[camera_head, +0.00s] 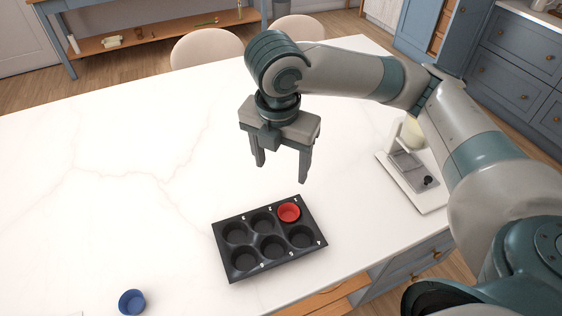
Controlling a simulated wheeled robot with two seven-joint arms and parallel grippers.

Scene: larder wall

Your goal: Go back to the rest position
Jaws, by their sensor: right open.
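My right gripper (282,170) hangs above the white marble counter with its two fingers pointing down and spread apart. Nothing is between the fingers. It is just behind and above a black muffin tray (228,266). A red cup (289,212) sits in the tray's back right compartment, and the other compartments look empty. A blue cup (131,302) stands on the counter at the lower left, apart from the tray. My right arm comes in from the right and arches over the counter. My left gripper is not in view.
A white and grey appliance (412,176) stands at the counter's right edge, partly behind my right arm. The white counter (110,170) is clear on the left and in the middle. Two chairs (206,48) are behind the far edge. Blue drawers (515,62) stand at the right.

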